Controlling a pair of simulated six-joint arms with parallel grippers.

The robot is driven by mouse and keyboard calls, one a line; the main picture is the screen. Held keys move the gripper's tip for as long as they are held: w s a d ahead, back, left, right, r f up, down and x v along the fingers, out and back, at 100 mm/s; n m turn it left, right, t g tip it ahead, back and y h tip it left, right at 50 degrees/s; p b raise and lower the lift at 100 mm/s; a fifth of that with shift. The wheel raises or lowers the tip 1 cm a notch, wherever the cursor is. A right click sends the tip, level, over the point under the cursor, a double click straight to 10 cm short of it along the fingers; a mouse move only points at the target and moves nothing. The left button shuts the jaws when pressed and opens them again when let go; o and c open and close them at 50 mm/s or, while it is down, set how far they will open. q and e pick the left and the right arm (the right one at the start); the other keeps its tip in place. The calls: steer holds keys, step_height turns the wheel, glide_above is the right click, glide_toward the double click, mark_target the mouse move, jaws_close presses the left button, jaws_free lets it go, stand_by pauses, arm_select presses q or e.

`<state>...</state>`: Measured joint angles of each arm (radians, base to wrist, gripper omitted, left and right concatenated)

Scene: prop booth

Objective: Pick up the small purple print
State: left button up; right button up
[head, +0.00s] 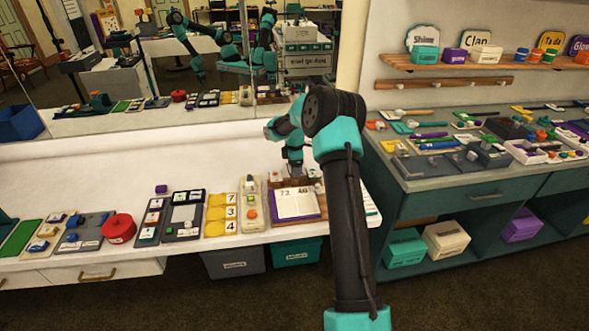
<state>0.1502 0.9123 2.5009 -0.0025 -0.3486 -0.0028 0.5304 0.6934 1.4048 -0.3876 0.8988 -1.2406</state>
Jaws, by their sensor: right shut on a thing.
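My right gripper (295,172) points down at the back of the white counter, just behind an open book (296,204) on a brown tray. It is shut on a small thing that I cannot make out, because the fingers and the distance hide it. A flat purple edge (300,221) shows under the open book. I cannot tell which purple piece is the small purple print. My left gripper is not in view.
A mirror (150,60) stands behind the counter. A crowded teal bench (470,185) is at the right.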

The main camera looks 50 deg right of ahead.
steer(key=s+a, duration=0.3)
steer(key=s+a+r, duration=0.1)
steer(key=s+a, duration=0.2)
steer(key=a, duration=0.1)
steer(key=s+a, duration=0.4)
steer(key=shift+a+r, duration=0.15)
steer(key=shift+w, duration=0.1)
